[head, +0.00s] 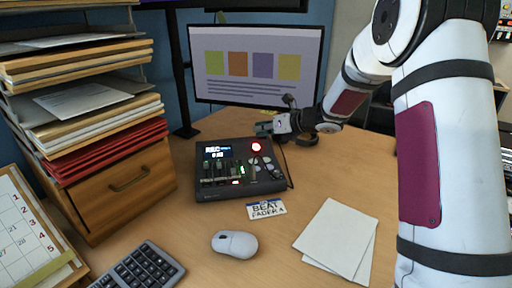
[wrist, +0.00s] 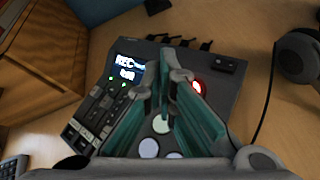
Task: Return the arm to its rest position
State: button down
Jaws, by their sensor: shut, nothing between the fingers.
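My gripper (head: 266,128) is at the end of my white arm (head: 440,120), which reaches in from the right. It hovers over the back right part of a dark audio mixer (head: 218,191) on the desk. In the wrist view my gripper (wrist: 165,58) has its fingertips together with nothing between them, above the mixer (wrist: 225,88). The mixer's small screen (wrist: 126,66) reads REC, and a red button (head: 256,147) glows on its right side. That red light (wrist: 198,87) shows just right of the fingers in the wrist view.
A monitor (head: 256,90) stands behind the mixer, and headphones (wrist: 300,58) lie to the right. A paper organiser (head: 115,190) stands left. A mouse (head: 235,244), keyboard (head: 140,268), label card (head: 266,209) and paper sheets (head: 338,240) lie in front. Bare desk lies between them.

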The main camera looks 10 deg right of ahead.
jog(key=shift+r, duration=0.1)
jog(key=s+d+r+m+t+h, duration=0.2)
jog(key=s+d+r+m+h, duration=0.4)
jog(key=r+m, duration=0.5)
jog(key=s+d+r+m+g+h, duration=0.1)
jog(key=s+d+m+h, duration=0.15)
jog(key=s+m, duration=0.25)
jog(key=s+d+r+m+g+h, duration=0.1)
jog(key=s+m+g+h, duration=0.15)
jog(key=s+m, duration=0.35)
jog(key=s+a+f+m+g+y, duration=0.1)
jog(key=s+a+f+m+g, duration=0.35)
jog(key=s, duration=0.75)
jog(key=s+a+f+m+g+y, duration=0.1)
jog(key=s+m, duration=0.6)
jog(key=s, duration=0.5)
jog(key=s+a+f+m+g+y, duration=0.1)
jog(key=s+a+f+m+g, duration=0.15)
jog(key=s+m, duration=0.65)
jog(key=s+a+r+n+t+p, duration=0.1)
jog(key=s+r+p, duration=0.1)
jog(key=r+p, duration=0.7)
jog(key=s+r+n+t+p, duration=0.2)
jog(key=r+p, duration=0.7)
jog(key=r, duration=0.2)
jog(key=shift+a+r+p, duration=0.3)
jog(key=shift+a, duration=0.1)
